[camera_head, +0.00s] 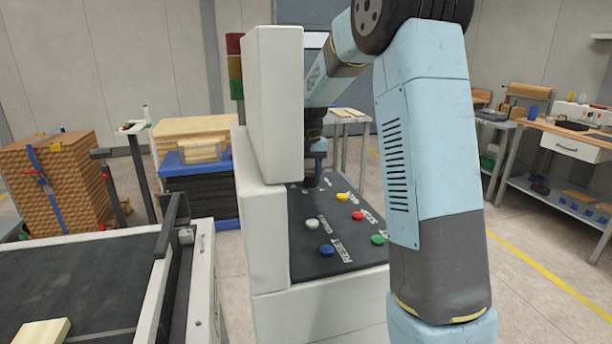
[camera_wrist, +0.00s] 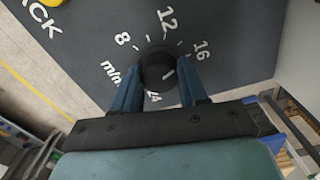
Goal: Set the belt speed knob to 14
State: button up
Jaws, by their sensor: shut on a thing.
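The belt speed knob (camera_wrist: 157,66) is a round black knob on the dark control panel (camera_wrist: 85,45). In the wrist view white numbers 8, 12 and 16 stand around its far side, with "m/min" to its left and 24 partly showing below it. A small light mark shows on the right part of the knob; its exact reading is hard to tell. My gripper (camera_wrist: 160,82) has one finger on each side of the knob and is shut on it. In the head view my gripper (camera_head: 314,165) reaches down to the panel's far end, and the knob is mostly hidden there.
Nearer on the panel are white (camera_head: 312,223), blue (camera_head: 327,250), red (camera_head: 357,216), yellow (camera_head: 342,197) and green (camera_head: 378,239) buttons. The white machine housing (camera_head: 272,100) rises left of my gripper. A conveyor (camera_head: 80,270) is at lower left.

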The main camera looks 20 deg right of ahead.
aim_at(309, 175)
jog(key=shift+w+r+n, duration=0.1)
jog(key=shift+n, duration=0.9)
jog(key=o, duration=1.1)
jog(key=shift+c, duration=0.2)
notch_tip(309, 175, up, 14)
jog(key=shift+f, duration=0.25)
jog(key=shift+f, duration=0.1)
